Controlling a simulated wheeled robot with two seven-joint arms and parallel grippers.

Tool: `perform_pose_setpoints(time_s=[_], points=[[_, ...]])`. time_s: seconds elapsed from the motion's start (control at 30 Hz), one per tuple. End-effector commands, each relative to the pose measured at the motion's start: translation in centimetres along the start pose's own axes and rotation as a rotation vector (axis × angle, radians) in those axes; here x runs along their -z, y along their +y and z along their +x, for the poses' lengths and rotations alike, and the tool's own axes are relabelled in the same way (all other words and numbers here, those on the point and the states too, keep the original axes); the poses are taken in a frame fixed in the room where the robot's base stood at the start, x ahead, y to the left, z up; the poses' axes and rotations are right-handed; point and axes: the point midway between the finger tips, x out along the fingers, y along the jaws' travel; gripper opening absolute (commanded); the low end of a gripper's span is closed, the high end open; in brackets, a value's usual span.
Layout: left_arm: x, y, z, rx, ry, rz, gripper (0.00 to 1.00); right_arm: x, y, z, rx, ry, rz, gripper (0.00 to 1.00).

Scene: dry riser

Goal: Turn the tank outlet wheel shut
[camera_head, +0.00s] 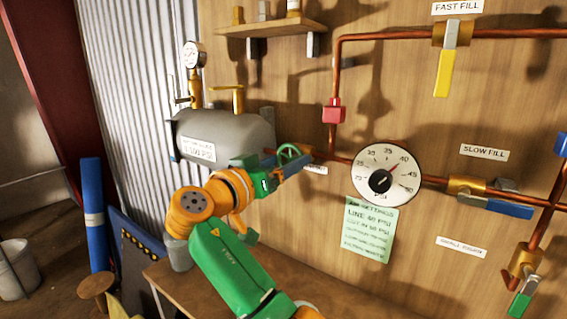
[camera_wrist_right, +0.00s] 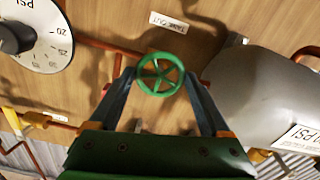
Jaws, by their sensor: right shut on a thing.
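The tank outlet wheel (camera_head: 288,151) is a small green handwheel on the copper pipe, just right of the grey tank (camera_head: 235,132). In the right wrist view the wheel (camera_wrist_right: 160,74) shows face-on with its spokes, below a label reading TANK OUT (camera_wrist_right: 168,21). My right gripper (camera_head: 291,164) is at the wheel. In the wrist view its two dark fingers (camera_wrist_right: 160,80) stand on either side of the rim and are shut on it. The pipe behind the wheel is partly hidden by the gripper. My left gripper is not in view.
A large pressure dial (camera_head: 403,158) is close right of the wheel, above a green settings sheet (camera_head: 368,230). A red fitting (camera_head: 333,111) sits on the pipe above. Yellow (camera_head: 443,75) and blue (camera_head: 510,208) valve levers are farther right. A wooden bench (camera_head: 205,290) stands below.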

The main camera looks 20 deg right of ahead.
Motion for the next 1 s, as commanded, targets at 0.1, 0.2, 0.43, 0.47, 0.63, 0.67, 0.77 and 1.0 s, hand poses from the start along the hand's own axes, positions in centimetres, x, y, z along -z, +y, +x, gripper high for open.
perform_pose_setpoints(time_s=[0.1,0.2,0.43,0.47,0.63,0.67,0.77,1.0], points=[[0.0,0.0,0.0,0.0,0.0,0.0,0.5,0.0,0.0,0.0,0.001,-0.001,0.021,0.25],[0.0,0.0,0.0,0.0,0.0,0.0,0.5,-0.1,0.0,0.0,0.001,-0.001,0.032,0.26],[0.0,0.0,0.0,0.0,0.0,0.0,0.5,-0.1,0.0,0.0,0.001,-0.002,0.037,0.26],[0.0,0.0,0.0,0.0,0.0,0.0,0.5,-0.1,0.0,0.0,0.001,-0.002,0.037,0.26],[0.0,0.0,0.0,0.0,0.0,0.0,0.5,0.0,0.0,0.0,0.001,-0.002,0.037,0.89],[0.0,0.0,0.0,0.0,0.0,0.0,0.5,0.0,0.0,0.0,0.001,-0.002,0.036,0.97],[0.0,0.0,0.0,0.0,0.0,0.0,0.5,0.0,0.0,0.0,0.001,-0.001,0.036,1.0],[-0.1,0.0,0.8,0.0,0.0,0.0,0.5,-0.3,-0.1,-1.4,0.003,0.001,0.038,1.0]])
